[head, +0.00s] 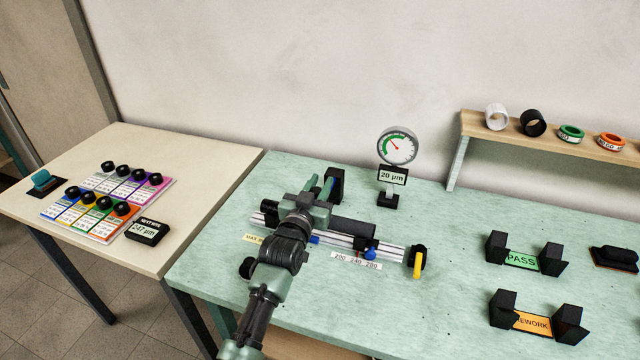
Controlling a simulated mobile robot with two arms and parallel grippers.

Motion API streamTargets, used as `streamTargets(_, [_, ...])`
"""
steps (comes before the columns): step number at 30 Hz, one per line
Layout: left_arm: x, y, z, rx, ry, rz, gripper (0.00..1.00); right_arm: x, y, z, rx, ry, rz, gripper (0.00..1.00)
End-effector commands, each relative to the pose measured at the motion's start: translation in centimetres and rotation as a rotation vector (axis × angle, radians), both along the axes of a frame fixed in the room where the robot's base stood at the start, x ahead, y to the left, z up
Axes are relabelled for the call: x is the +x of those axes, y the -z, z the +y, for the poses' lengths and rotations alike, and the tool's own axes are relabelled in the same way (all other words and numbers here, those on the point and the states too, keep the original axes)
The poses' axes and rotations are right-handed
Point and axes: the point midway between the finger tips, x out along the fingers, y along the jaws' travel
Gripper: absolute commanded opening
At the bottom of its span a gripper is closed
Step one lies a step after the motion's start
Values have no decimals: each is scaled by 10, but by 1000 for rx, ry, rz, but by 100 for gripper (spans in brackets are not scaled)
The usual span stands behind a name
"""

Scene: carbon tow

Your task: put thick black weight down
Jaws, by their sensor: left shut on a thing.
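My left gripper (312,206) is shut and sits low over the metal measuring rail on the green bench. The arm comes up from the bottom of the head view and hides part of the rail. The thick black weight cannot be made out clearly; what lies between the jaws is mostly hidden by the gripper and wrist. My right gripper is not in view.
The rail (391,249) has a black block (354,230) and a yellow-rimmed wheel (418,263). A dial gauge (397,146) stands behind. PASS (521,260) and REWORK (533,323) cradles are right. A shelf (481,127) holds rings. Cards with black knobs (104,203) lie left.

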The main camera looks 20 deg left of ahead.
Motion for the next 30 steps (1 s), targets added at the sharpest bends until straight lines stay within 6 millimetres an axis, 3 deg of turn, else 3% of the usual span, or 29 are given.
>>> streamTargets(9, [0,1,0,1,0,-5,0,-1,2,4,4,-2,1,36])
streamTargets(10, [0,3,0,1,0,0,33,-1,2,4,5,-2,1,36])
streamTargets(12, [0,2,0,1,0,0,46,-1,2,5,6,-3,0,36])
streamTargets(23, [0,-3,0,0,0,-1,46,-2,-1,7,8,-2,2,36])
streamTargets(30, [-39,2,1,1,0,1,46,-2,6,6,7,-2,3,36])
